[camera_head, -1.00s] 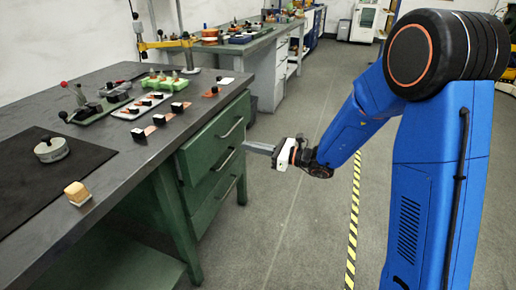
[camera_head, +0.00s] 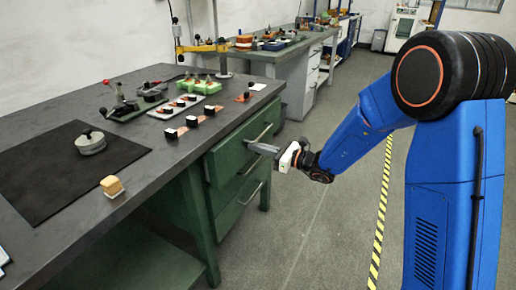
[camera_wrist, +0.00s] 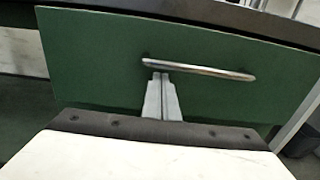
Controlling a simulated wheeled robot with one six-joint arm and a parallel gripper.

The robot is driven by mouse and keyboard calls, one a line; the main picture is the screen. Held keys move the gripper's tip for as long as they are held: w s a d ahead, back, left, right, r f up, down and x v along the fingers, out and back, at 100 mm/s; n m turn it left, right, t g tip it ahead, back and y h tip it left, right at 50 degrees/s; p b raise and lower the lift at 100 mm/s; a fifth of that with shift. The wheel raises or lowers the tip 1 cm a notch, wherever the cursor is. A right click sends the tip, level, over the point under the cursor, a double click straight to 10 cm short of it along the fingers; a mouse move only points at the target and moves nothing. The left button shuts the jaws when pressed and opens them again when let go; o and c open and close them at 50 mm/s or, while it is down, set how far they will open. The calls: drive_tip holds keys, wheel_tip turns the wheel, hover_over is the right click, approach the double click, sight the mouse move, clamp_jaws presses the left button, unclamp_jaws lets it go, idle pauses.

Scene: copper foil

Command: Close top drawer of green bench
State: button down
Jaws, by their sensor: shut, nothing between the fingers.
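The green bench (camera_head: 199,215) has a dark top and a stack of green drawers on its right side. Its top drawer (camera_head: 226,158) has a metal bar handle, and the drawer front fills much of the wrist view (camera_wrist: 95,60). I cannot tell exactly how far the drawer stands out. My gripper (camera_head: 249,146) is shut and empty, pointing at the top drawer front. In the wrist view its fingertips (camera_wrist: 160,76) are at the lower edge of the handle (camera_wrist: 200,69), left of its middle. I cannot tell whether they touch.
The bench top holds a dark mat (camera_head: 62,178), a small wooden block (camera_head: 112,185), a round grey part (camera_head: 90,143) and several small parts. A second bench (camera_head: 295,62) stands behind. Floor to the right is open, with a yellow-black stripe (camera_head: 381,215).

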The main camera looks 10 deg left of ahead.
sight(246, 143)
drive_tip(key=shift+a, duration=0.15)
drive_tip(key=x, duration=0.4)
drive_tip(key=shift+w+a, duration=0.1)
drive_tip(key=shift+a, duration=0.1)
drive_tip(key=shift+w+r, duration=0.1)
drive_tip(key=shift+r, duration=0.05)
